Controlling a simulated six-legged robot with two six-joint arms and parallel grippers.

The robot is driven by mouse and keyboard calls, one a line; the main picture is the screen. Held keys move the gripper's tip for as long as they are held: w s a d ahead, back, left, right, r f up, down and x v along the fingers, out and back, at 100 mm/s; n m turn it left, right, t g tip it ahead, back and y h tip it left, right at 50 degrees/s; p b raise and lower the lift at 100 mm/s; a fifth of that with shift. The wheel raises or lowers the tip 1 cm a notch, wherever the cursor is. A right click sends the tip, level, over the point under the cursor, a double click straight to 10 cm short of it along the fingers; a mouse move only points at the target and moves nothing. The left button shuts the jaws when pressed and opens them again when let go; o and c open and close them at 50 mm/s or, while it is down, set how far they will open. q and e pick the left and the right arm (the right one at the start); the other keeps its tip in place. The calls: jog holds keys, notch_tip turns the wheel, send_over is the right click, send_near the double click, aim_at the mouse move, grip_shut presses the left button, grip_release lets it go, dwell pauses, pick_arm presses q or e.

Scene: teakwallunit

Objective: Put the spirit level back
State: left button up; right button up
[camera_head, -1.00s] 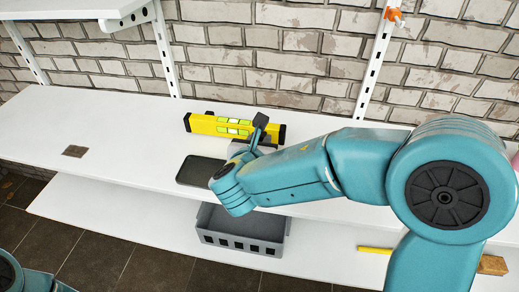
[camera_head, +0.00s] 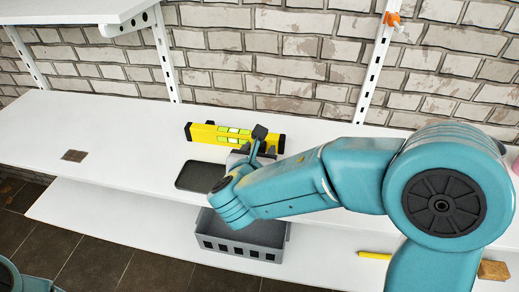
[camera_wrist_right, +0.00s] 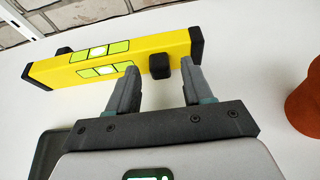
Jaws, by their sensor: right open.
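The spirit level (camera_head: 205,133) is yellow with black ends and pale green vials. It rests on the white upper shelf near the brick wall. It also fills the upper part of the right wrist view (camera_wrist_right: 60,69), slanting across it. My right gripper (camera_wrist_right: 160,80) is open and empty on the near side of the level. A black knob (camera_wrist_right: 160,67) on the level's near side shows between the fingertips. In the head view my right gripper (camera_head: 256,149) partly covers the level's right half. I cannot tell whether the fingers touch it. My left gripper is out of view.
A dark shallow tray (camera_head: 199,176) lies just in front of the level. A brown square (camera_head: 74,155) lies to the left, with clear shelf between. A grey crate (camera_head: 240,248) stands on the lower shelf. A terracotta object (camera_wrist_right: 305,100) is to the right in the wrist view.

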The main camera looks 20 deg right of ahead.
jog(key=p+v, duration=0.1)
jog(key=v, duration=0.9)
jog(key=shift+s+a+r+p, duration=0.1)
jog(key=shift+a+p, duration=0.05)
jog(key=shift+p, duration=0.15)
jog(key=shift+s+a, duration=0.15)
jog(key=shift+s, duration=0.15)
